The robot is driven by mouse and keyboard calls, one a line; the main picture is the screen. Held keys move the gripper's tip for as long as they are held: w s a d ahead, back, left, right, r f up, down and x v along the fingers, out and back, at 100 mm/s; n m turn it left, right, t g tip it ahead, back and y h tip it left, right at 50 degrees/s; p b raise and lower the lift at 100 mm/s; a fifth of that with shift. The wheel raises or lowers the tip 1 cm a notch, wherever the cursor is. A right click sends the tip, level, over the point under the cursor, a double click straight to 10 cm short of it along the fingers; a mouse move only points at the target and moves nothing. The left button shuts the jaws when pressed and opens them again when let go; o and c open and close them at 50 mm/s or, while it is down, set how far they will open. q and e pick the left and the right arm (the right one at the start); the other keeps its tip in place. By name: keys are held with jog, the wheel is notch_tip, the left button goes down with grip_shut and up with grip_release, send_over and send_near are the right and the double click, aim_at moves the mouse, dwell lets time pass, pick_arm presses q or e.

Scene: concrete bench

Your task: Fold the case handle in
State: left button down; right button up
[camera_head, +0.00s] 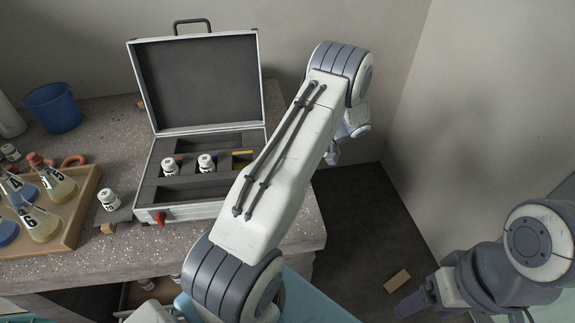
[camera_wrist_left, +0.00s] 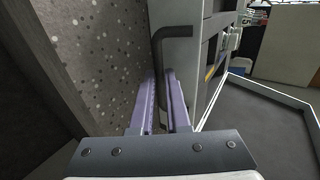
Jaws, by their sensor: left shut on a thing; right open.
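The open case stands on the bench with its lid (camera_head: 195,80) raised. A dark handle (camera_head: 192,22) sits on top of the lid. In the left wrist view, a dark bent handle (camera_wrist_left: 172,34) stands out from the light outer wall (camera_wrist_left: 182,60) of the case. My left gripper (camera_wrist_left: 164,85) is shut on this handle, one finger on each side. In the head view my left arm hides this handle and the left fingers. My right gripper (camera_head: 408,302) is open and empty at the lower right, away from the case.
In the case are white bottles (camera_head: 206,163) and a yellow item (camera_head: 243,152). A wooden tray (camera_head: 88,200) of flasks, a white bottle (camera_head: 108,199) and a blue bin (camera_head: 54,106) stand left of it. A wood block (camera_head: 397,281) lies on the floor.

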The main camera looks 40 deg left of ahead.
pick_arm(q)
jog(key=shift+s+a+f+g+y+b, duration=0.1)
jog(key=shift+s+f+g+y+b, duration=0.05)
jog(key=shift+f+g+y+b, duration=0.4)
jog(key=shift+s+a+f+g+y+b, duration=0.1)
jog(key=shift+f+g+y+b, duration=0.2)
jog(key=shift+g+b, duration=0.35)
jog(key=shift+s+a+g+y+b, duration=0.1)
jog(key=shift+s+g+y+b, duration=0.1)
jog(key=shift+g+y+b, duration=0.35)
jog(key=shift+r, duration=0.1)
jog(key=c, duration=0.9)
grip_release()
jog(key=shift+a, duration=0.1)
jog(key=shift+w+r, duration=0.1)
